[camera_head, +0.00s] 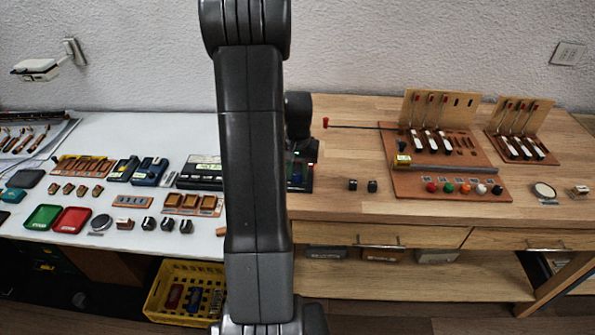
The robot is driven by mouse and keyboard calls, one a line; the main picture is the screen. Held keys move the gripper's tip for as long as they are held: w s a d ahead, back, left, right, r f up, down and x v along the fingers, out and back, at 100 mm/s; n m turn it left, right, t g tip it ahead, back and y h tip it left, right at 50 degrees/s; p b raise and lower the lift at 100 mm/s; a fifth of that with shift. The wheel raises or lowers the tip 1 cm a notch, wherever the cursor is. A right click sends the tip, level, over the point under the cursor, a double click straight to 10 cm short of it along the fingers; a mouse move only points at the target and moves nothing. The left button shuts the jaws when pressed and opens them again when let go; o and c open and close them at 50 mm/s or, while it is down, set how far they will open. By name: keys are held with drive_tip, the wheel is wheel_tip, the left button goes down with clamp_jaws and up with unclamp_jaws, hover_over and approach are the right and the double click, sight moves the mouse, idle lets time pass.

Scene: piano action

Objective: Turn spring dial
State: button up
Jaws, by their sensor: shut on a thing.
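My gripper (302,152) shows only in part, just right of my own upright arm, which blocks the middle of the view. It points down at the right end of a dark device (300,183) on the table. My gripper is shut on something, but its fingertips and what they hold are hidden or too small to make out. A dark unit with a pale green display (207,168) shows left of my arm; I cannot tell whether it joins the dark device. I cannot pick out the spring dial for sure.
Two small dark blocks (362,185) stand right of my gripper. A thin red-tipped rod (326,122) reaches left from the red-brown action board (440,172). Small parts and trays crowd the white table (150,130) at left. Wood is bare around (345,210).

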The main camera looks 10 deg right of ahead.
sight(298, 174)
drive_tip(key=shift+m+b, duration=0.35)
drive_tip(key=shift+m, duration=0.95)
drive_tip(key=o, duration=1)
drive_tip(key=shift+r, duration=0.1)
wheel_tip(298, 174, up, 14)
drive_tip(key=shift+f, duration=0.2)
